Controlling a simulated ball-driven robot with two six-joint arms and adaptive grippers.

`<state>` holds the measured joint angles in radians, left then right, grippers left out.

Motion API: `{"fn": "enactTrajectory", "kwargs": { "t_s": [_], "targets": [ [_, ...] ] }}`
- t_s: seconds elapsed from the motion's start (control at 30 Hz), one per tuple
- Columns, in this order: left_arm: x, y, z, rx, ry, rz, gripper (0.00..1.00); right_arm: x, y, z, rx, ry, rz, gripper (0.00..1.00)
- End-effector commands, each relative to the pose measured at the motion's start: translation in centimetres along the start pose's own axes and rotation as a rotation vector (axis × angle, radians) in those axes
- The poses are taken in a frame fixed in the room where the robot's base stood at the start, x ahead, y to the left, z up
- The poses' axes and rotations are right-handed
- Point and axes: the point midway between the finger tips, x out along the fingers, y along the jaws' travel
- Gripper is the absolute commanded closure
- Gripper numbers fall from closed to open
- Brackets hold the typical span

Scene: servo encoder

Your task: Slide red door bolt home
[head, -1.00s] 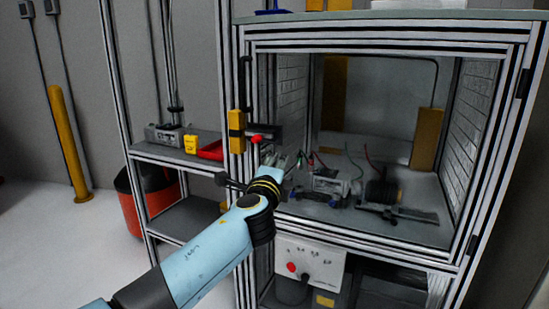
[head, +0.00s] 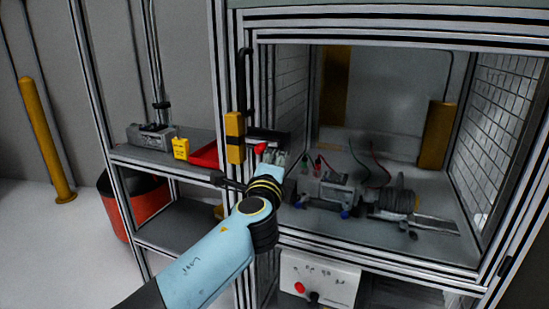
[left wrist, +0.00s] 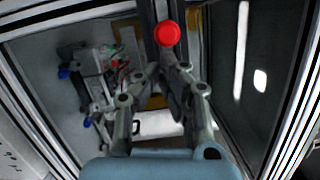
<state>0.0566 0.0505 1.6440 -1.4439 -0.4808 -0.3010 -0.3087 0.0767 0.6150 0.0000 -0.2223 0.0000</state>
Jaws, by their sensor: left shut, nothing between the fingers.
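The red knob of the door bolt (head: 260,148) sits by the left post of the cabinet door frame, beside a yellow block on that post. In the left wrist view the red knob (left wrist: 168,34) is round and lies just beyond my fingertips, on a dark bar. My left gripper (head: 272,158) is shut and empty, close below and right of the knob. Its fingers (left wrist: 165,72) also show in the left wrist view, a small way short of the knob; whether they touch it I cannot tell. My right gripper is not in view.
Behind the door frame, the cabinet holds a device with cables (head: 325,190) and a dark motor-like part (head: 395,198). A side shelf at left carries a grey device (head: 150,137), a yellow item (head: 181,148) and a red tray (head: 205,156). A white control box (head: 318,278) is below.

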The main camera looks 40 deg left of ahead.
Motion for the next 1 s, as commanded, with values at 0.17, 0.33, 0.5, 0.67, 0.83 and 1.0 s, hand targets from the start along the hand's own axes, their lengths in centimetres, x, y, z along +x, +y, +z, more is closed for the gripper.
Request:
{"fn": "enactTrajectory", "kwargs": {
  "t_s": [0.17, 0.33, 0.5, 0.67, 0.83, 1.0],
  "targets": [
    [0.0, 0.0, 0.0, 0.000, 0.000, 0.000, 1.00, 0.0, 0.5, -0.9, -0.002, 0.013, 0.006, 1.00],
    [0.2, 0.1, 0.6, 0.002, 0.000, -0.001, 1.00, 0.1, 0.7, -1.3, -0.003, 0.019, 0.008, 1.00],
    [0.7, 0.6, 2.8, 0.004, 0.000, -0.003, 1.00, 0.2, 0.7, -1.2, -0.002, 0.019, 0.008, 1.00],
    [0.8, 0.6, 3.1, 0.000, -0.001, 0.000, 1.00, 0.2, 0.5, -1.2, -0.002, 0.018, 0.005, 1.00],
    [0.8, 0.6, 3.1, 0.000, -0.001, 0.000, 1.00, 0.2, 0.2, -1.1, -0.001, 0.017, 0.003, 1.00],
    [1.1, 0.8, 3.0, 0.000, -0.001, 0.000, 1.00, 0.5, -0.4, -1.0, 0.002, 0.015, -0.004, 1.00]
  ]
}}
